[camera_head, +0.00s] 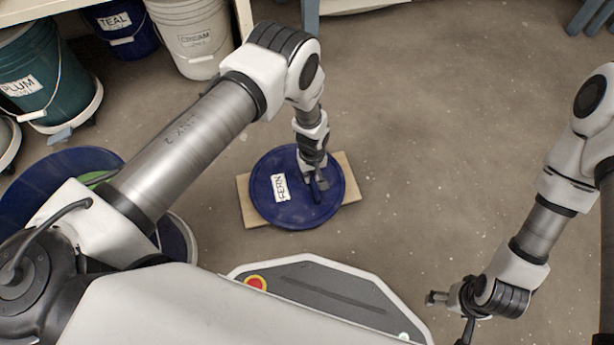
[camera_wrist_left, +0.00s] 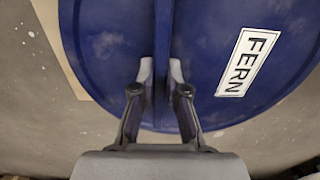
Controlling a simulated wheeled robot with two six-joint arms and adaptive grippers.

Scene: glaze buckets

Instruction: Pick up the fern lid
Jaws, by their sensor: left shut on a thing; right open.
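The fern lid (camera_head: 268,197) is a round dark blue disc with a white FERN label. It lies over a light wooden board (camera_head: 349,184) on the floor in the head view. My left gripper (camera_head: 315,184) is over the right part of the lid, pointing down. In the left wrist view the lid (camera_wrist_left: 215,40) fills most of the picture, and my left gripper (camera_wrist_left: 160,75) is shut on a raised blue ridge across it. Whether the lid is clear of the board I cannot tell. My right gripper (camera_head: 450,312) is at the lower right, open and away from the lid.
A plum bucket (camera_head: 45,75), a teal bucket (camera_head: 125,35) and a cream bucket (camera_head: 190,45) stand at the upper left. A blue round vessel (camera_head: 45,180) with some green is at the left, partly behind my arm.

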